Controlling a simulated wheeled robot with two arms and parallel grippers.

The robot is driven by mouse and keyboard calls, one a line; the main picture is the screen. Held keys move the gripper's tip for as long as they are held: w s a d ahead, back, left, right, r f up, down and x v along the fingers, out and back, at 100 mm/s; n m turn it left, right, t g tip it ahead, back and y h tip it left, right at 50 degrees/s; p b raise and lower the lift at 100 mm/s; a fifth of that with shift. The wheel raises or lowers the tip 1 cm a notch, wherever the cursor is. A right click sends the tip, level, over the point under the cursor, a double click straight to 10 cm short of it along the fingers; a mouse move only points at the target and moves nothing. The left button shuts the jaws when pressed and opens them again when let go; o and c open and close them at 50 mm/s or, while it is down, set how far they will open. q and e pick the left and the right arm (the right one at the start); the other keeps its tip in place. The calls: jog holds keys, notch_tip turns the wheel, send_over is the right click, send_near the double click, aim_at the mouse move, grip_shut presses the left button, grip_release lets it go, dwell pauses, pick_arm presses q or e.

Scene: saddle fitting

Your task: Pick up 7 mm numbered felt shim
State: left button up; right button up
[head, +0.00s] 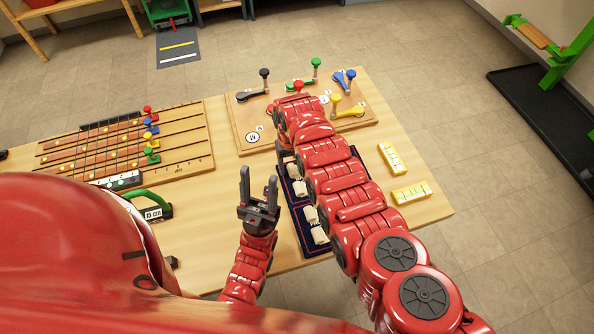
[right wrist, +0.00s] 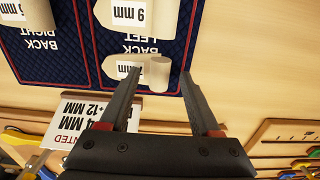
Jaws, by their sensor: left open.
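In the right wrist view a small pale felt shim (right wrist: 122,68) with an upside-down "mm" label lies on the navy mat (right wrist: 62,65), under the "BACK LEFT" print. One finger partly covers its number, so I cannot read it for sure. A short cream upright grip (right wrist: 160,73) stands at its right end. My right gripper (right wrist: 161,74) is open, with a fingertip on each side of this grip and gaps visible. In the head view my right arm hides this gripper. My left gripper (head: 258,180) is open and empty above the table's front part.
A 9 mm shim (right wrist: 128,14) lies beside it. A white sign (right wrist: 88,122) with "MM" print is close to my right gripper. In the head view, a lever board (head: 250,125), a stringed board (head: 190,150), a green-handled "15 cm" tool (head: 153,212) and yellow blocks (head: 392,158) surround the mat.

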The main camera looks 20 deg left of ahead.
grip_shut()
jog(key=shift+w+r, duration=0.1)
jog(key=shift+r, duration=0.15)
